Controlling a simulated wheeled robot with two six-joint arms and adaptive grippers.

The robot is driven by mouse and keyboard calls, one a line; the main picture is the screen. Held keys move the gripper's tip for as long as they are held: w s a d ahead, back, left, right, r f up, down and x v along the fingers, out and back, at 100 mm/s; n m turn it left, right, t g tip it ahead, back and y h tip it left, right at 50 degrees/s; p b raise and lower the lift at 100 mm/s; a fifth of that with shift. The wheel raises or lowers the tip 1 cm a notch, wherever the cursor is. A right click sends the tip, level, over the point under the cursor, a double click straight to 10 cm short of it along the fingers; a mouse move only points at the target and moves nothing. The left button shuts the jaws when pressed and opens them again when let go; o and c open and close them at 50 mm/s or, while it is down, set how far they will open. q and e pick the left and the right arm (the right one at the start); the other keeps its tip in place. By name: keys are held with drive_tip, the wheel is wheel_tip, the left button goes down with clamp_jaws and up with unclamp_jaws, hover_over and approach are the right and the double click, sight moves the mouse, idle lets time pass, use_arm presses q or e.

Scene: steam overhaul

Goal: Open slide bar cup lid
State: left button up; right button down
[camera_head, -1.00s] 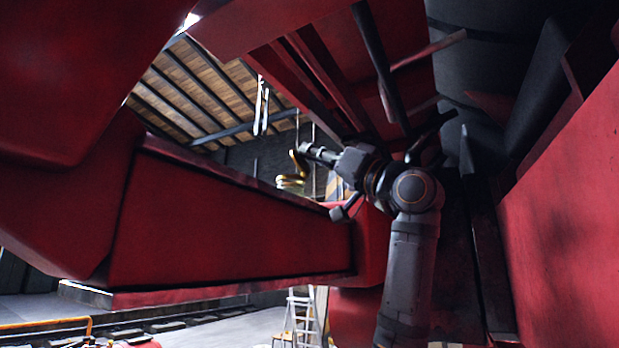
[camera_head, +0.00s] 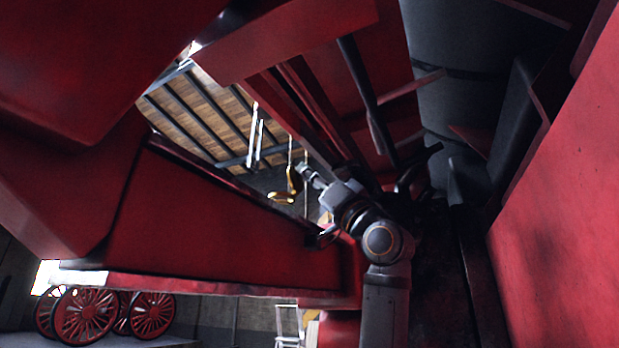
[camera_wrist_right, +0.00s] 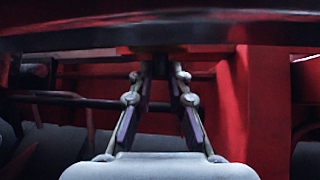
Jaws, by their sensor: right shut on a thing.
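My right gripper (camera_wrist_right: 161,72) shows in the right wrist view, its two pale jointed fingers closing together at the top. It is shut on a small dark piece (camera_wrist_right: 155,54), taken to be the slide bar cup lid, under a broad dark bar. The piece has a thin reddish-orange edge; the rest of its shape is hidden. I cannot tell whether it is lifted or still on its cup. In the head view my right arm rises from the bottom into the red framework, where the fingers and lid are too small and dark to make out. My left gripper is not in view.
A long red beam (camera_head: 225,226) crosses the left and middle. A red wall (camera_head: 570,185) closes the right side, with a dark cylinder (camera_head: 455,65) above. A brass-coloured hook (camera_head: 283,197) hangs behind the arm. Red spoked wheels (camera_head: 84,315) stand far off at lower left.

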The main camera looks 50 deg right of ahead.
drive_tip(key=c, duration=1.3)
unclamp_jaws()
drive_tip(key=v, duration=0.7)
drive_tip(key=shift+s+f, duration=0.15)
drive_tip(key=shift+f, duration=0.05)
drive_tip(key=shift+s+d, duration=0.1)
